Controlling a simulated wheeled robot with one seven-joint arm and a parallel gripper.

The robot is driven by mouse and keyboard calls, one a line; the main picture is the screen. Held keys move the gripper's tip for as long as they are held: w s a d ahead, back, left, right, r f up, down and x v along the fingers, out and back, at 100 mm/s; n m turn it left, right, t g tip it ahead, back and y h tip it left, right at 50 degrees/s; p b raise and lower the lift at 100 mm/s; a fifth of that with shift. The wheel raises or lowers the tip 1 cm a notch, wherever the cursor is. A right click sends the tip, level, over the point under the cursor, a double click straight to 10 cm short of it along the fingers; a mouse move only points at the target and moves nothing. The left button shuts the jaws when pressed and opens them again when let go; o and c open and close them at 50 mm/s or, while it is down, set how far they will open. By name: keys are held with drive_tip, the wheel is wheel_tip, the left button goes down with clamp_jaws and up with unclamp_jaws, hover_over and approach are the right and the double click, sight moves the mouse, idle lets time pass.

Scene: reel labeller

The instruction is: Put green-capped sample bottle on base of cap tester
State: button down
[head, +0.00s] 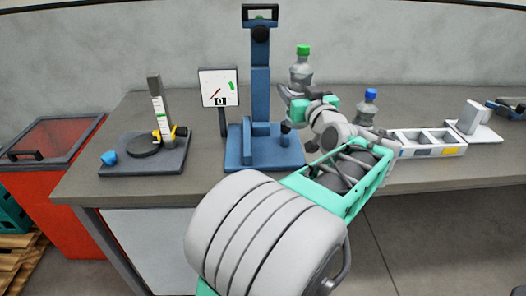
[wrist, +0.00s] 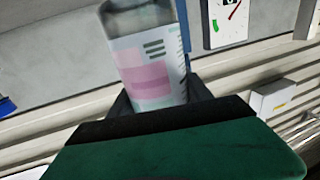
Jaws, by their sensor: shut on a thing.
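The green-capped sample bottle (head: 302,70) is a clear bottle held upright in the head view, above the bench and to the right of the cap tester. My gripper (head: 301,93) is shut on its lower part. In the wrist view the bottle (wrist: 148,55) shows its pink and white label between the dark fingers (wrist: 160,95); its cap is out of that view. The cap tester is blue, with a tall column (head: 261,90) and a low base (head: 240,157). The base looks empty, though my arm is close to its right side.
A blue-capped bottle (head: 367,107) stands behind my arm. A white sectioned tray (head: 430,151) lies to the right. A dial panel (head: 219,88) stands left of the column. A height gauge on a dark plate (head: 175,160) is farther left. Bare bench lies between them.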

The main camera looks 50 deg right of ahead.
drive_tip(key=shift+s+d+r, duration=0.2)
drive_tip(key=shift+s+d, duration=0.15)
drive_tip(key=shift+s, duration=0.2)
drive_tip(key=w+f, duration=0.3)
drive_tip(key=w, duration=0.1)
drive_tip(key=w+f, duration=0.2)
drive_tip(key=w, duration=0.2)
drive_tip(key=w+f+p, duration=0.1)
drive_tip(key=w+f, duration=0.2)
drive_tip(key=w, duration=0.1)
drive_tip(key=shift+w+d+f, duration=0.15)
drive_tip(key=shift+w+f, duration=0.15)
drive_tip(key=shift+w, duration=0.1)
drive_tip(key=shift+w+f, duration=0.2)
drive_tip(key=shift+f, duration=0.05)
drive_tip(key=shift+w+f, duration=0.15)
drive_tip(key=shift+f, duration=0.75)
drive_tip(key=shift+w+f, duration=0.1)
drive_tip(key=shift+f, duration=0.8)
drive_tip(key=shift+f, duration=0.1)
drive_tip(key=shift+f, duration=0.1)
drive_tip(key=shift+c, duration=2.3)
unclamp_jaws()
